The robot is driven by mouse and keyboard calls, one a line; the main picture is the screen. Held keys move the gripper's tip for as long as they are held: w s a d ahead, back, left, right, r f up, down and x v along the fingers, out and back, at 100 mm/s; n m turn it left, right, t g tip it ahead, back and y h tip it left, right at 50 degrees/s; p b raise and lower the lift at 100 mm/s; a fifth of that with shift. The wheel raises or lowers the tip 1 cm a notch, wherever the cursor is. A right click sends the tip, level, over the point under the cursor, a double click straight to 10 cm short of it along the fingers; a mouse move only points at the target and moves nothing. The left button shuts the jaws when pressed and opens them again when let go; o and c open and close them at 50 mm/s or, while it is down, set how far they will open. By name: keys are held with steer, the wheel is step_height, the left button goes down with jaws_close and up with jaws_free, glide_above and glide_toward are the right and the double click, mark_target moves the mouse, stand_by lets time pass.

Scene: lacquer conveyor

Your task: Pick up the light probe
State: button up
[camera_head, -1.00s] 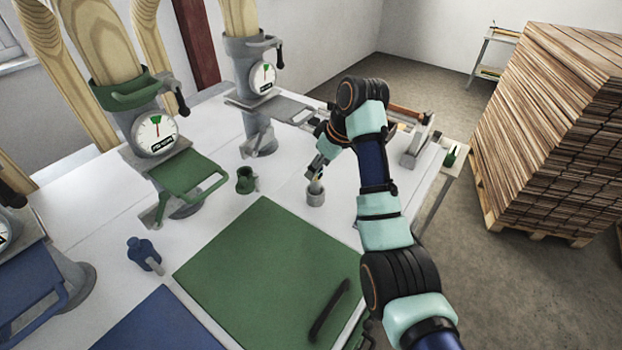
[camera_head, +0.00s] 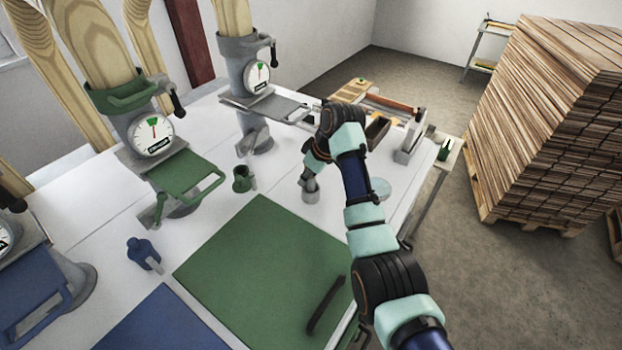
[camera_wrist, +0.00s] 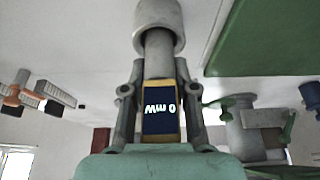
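The light probe (camera_wrist: 159,112) has a dark display with a yellow frame, reading "0 mW" upside down in the wrist view. Its grey stem runs into a grey round cup (camera_wrist: 160,22). In the head view this cup (camera_head: 310,191) stands on the white table, behind the green mat. My gripper (camera_wrist: 160,70) has one finger on each side of the stem, close against it, and appears shut on the probe. In the head view my gripper (camera_head: 309,178) is right above the cup. The arm partly hides the probe there.
A green mat (camera_head: 250,260) with a dark bar lies in front. A green cup (camera_head: 242,179) stands left of my gripper and a blue one (camera_head: 143,252) farther left. Presses with dials (camera_head: 154,134) line the back left. A brown open box (camera_head: 377,130) is behind the arm.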

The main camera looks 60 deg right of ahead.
jaws_close()
steer(key=shift+r, duration=0.15)
step_height(320, 180, up, 20)
steer(key=b, duration=0.2)
